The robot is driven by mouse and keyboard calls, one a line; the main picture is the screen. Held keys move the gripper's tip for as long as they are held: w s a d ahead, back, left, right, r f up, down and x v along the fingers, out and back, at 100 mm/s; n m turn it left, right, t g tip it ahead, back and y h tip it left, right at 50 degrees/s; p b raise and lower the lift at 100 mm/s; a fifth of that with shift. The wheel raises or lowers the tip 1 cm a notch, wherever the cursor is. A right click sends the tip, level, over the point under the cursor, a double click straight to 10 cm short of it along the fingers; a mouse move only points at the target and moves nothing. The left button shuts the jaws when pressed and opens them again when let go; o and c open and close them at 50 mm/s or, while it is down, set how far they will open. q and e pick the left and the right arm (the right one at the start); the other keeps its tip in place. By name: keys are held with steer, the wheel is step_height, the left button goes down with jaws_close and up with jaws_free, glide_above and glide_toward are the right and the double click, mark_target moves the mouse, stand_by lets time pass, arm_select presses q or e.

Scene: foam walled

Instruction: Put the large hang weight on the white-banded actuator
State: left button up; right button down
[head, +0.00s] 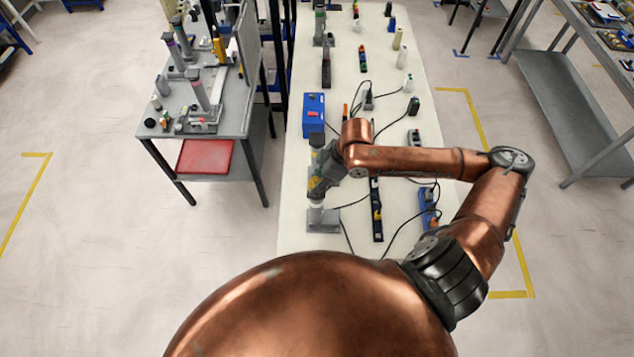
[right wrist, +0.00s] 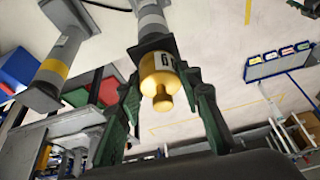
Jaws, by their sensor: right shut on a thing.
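The large hang weight (right wrist: 160,75) is a brass-yellow cylinder with a dark printed label and a small knob. My right gripper (right wrist: 165,95) is shut on it, one dark green finger on each side. In the right wrist view the weight's far end meets the dark square plate of a grey actuator with a pale band (right wrist: 152,20); I cannot tell whether they touch. In the head view my right gripper (head: 319,183) is just above the white-banded actuator (head: 322,216) at the table's near left and hides its top. My left gripper is not in view.
A yellow-banded actuator (right wrist: 54,68) stands beside it in the right wrist view. A blue box (head: 313,115) with a red part lies farther along the pale table (head: 290,215). Cables and dark strips lie to the right. A grey side table (head: 235,105) stands left, beyond a gap.

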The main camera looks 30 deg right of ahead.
steer(key=shift+f, duration=0.15)
steer(key=c, duration=1.4)
jaws_free()
steer(key=shift+f, duration=0.1)
steer(key=shift+o, duration=0.2)
steer(key=v, duration=1.2)
